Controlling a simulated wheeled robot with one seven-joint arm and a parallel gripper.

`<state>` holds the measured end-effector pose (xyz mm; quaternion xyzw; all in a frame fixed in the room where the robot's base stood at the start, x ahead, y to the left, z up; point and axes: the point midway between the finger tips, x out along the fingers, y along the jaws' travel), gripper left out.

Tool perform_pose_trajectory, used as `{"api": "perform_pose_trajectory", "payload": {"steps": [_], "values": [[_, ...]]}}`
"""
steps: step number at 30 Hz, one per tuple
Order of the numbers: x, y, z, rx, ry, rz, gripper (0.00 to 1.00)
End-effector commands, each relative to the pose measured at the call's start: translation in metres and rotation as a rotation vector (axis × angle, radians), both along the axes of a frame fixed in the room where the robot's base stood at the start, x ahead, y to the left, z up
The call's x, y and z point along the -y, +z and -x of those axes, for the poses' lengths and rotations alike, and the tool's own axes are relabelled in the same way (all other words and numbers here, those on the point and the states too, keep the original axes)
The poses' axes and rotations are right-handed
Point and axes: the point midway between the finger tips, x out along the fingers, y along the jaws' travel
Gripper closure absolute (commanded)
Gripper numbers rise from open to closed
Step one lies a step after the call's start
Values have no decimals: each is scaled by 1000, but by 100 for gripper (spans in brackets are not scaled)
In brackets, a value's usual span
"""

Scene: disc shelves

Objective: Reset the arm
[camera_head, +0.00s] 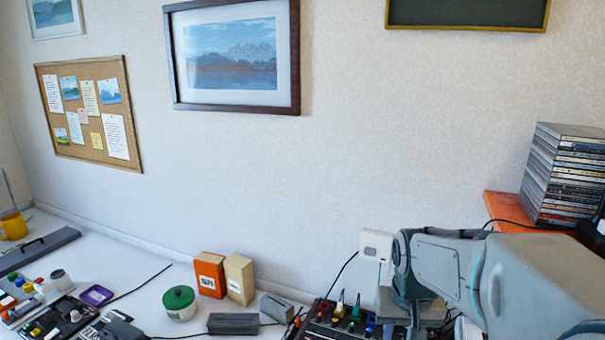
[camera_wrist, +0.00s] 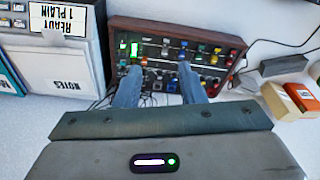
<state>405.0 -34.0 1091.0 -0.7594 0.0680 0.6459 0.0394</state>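In the wrist view, my gripper (camera_wrist: 159,70) is open, with its two grey-blue fingers apart and nothing visible between them. The fingers point toward a dark control panel with a reddish frame and several coloured knobs (camera_wrist: 222,58). I cannot tell whether the fingertips touch the panel. In the head view, my arm (camera_head: 520,285) reaches in from the lower right and bends downward above the same panel (camera_head: 325,322). The fingers cannot be made out in the head view.
Orange (camera_head: 209,275) and tan (camera_head: 239,279) boxes and a green-lidded pot (camera_head: 179,302) stand on the white table. A disc stack (camera_head: 565,175) rises on an orange shelf (camera_head: 505,208) near my arm. Free room lies above the table.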

Motion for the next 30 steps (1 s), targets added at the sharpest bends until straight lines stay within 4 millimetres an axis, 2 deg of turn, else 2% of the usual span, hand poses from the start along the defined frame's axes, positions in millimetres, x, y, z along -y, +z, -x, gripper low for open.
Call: {"api": "perform_pose_trajectory", "payload": {"steps": [9, 15, 21, 30], "values": [[-24, 12, 69, 69, 92, -4, 64], [-33, 10, 102, 101, 141, -12, 64], [-35, 7, 116, 115, 164, -18, 64], [-35, 6, 117, 116, 165, -19, 64]]}}
